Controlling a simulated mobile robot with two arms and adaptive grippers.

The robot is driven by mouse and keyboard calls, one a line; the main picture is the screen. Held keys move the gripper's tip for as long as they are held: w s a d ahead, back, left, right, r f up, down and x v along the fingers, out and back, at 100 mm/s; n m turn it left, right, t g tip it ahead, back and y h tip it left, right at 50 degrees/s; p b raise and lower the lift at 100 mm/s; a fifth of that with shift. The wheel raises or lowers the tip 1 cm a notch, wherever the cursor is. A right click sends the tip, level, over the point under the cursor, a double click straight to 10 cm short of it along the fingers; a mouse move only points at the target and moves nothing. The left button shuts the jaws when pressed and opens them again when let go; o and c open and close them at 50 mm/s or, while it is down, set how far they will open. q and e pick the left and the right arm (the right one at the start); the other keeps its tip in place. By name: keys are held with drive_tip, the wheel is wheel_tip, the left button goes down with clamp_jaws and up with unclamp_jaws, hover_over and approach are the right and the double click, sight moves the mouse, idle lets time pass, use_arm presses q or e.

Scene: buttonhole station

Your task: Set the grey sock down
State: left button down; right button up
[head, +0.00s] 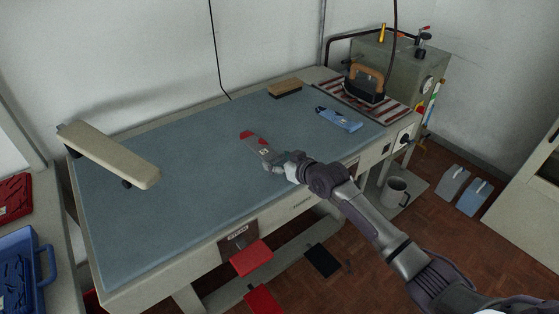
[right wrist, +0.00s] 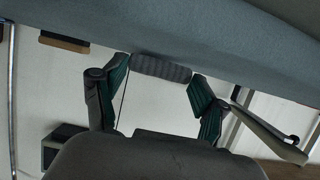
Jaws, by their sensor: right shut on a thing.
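The grey sock (head: 257,146) has red patches and a small pale label. In the head view it is at the middle of the blue-grey table top (head: 190,200), low over it or touching it; I cannot tell which. My right gripper (head: 275,161) is shut on the sock's near end. In the right wrist view the sock's grey ribbed end (right wrist: 161,68) sits between the two green-padded fingers (right wrist: 158,82), close against the blue surface. My left gripper is not in view.
A blue sock-like piece (head: 338,119) lies to the right. An iron (head: 365,84) stands on a striped pad (head: 395,111) at the back right. A wooden-edged block (head: 285,88) lies at the back. A padded board (head: 110,153) stands at the left. The table's left middle is clear.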

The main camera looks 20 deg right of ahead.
drive_tip(key=shift+f, duration=0.25)
drive_tip(key=o, duration=0.9)
drive_tip(key=shift+o, duration=0.2)
drive_tip(key=shift+r, duration=0.15)
